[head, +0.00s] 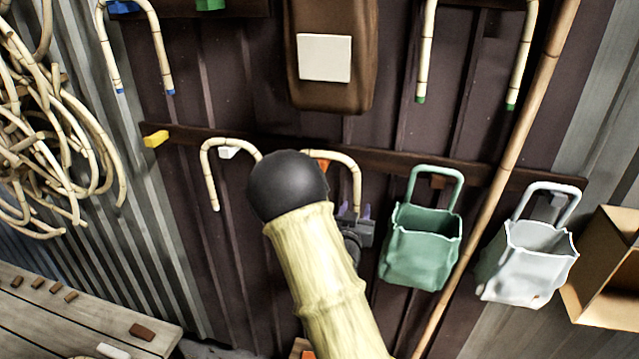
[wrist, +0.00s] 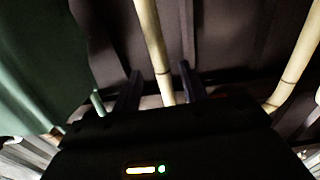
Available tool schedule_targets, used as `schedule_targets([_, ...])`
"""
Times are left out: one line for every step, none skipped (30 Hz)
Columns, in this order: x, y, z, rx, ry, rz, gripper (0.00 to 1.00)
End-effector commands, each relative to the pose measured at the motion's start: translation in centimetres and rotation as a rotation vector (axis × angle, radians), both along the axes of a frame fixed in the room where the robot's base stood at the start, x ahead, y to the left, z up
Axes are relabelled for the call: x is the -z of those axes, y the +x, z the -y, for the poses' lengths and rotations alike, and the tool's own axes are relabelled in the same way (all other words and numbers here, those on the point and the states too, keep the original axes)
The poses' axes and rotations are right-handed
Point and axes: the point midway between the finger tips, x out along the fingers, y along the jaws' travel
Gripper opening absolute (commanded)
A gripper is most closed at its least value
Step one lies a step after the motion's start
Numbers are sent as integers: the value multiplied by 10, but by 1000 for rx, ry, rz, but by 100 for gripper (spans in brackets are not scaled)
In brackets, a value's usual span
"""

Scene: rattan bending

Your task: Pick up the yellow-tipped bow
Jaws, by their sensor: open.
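A pale cane bow (head: 338,157) hangs over an orange peg (head: 322,166) on the lower rail. The black ball and pale arm in front hide part of it, and I cannot make out a yellow tip. My gripper (head: 354,212) is at the lower end of its right leg, with purple fingertips on either side. In the wrist view, a cane leg (wrist: 153,45) runs down between the two open dark fingers of my gripper (wrist: 160,85). The fingers do not visibly close on it. Another cane (wrist: 298,62) shows at the right there.
Beside it, a similar bow (head: 208,165) hangs on a white peg. The yellow peg (head: 155,139) is empty. A green bag (head: 420,245) hangs close to the right of my gripper; a white bag (head: 525,262) and slanting pole (head: 500,165) are farther right.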

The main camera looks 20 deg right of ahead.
Motion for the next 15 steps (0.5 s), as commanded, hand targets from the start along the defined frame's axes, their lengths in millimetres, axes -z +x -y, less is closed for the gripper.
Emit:
schedule_targets([0, 0, 0, 0, 0, 0, 43])
schedule_targets([0, 0, 0, 0, 0, 0, 43])
schedule_targets([0, 0, 0, 0, 0, 0, 43])
schedule_targets([0, 0, 0, 0, 0, 0, 43])
schedule_targets([0, 0, 0, 0, 0, 0, 43])
schedule_targets([0, 0, 0, 0, 0, 0, 43])
schedule_targets([0, 0, 0, 0, 0, 0, 43])
schedule_targets([0, 1, 0, 0, 0, 0, 43])
schedule_targets([-1, 2, 1, 0, -1, -1, 43])
schedule_targets([-2, 4, 2, 0, -1, -1, 43])
schedule_targets([-2, 6, 4, 0, -1, -1, 43])
schedule_targets([-3, 10, 6, 0, -2, -1, 43])
schedule_targets([-4, 13, 8, 1, -2, -1, 43])
schedule_targets([-5, 16, 10, 1, -2, 0, 43])
schedule_targets([-5, 21, 12, 1, -3, -2, 43])
